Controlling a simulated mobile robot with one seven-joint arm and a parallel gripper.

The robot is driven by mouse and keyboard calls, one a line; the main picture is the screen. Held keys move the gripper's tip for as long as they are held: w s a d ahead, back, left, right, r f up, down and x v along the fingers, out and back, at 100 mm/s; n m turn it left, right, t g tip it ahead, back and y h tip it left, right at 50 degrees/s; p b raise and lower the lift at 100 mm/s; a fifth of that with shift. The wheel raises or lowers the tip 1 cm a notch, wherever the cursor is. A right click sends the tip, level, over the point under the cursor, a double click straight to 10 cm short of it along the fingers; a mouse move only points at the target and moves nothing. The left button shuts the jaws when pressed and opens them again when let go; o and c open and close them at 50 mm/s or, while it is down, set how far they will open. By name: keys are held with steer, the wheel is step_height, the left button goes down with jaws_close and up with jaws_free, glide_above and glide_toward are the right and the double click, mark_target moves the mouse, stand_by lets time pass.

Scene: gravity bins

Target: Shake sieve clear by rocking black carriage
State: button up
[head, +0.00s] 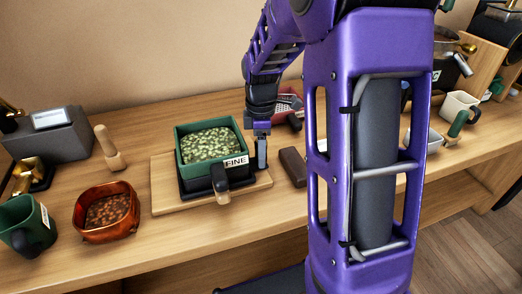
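A green sieve box (197,170) labelled FINE holds many pale green beans or pellets. It sits in the black carriage (190,188), which rests on a wooden board (166,201) on the counter. The underside of the sieve is hidden.
A reddish-brown bowl (87,233) of brown beans stands front left, near a green mug (24,222). A wooden pestle (109,147) and grey scale (50,134) stand behind. A dark brown block (293,167) lies right of the board. My purple arm hides much of the right counter.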

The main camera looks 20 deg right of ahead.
jaws_close()
steer(key=shift+a, duration=0.15)
stand_by(1.0)
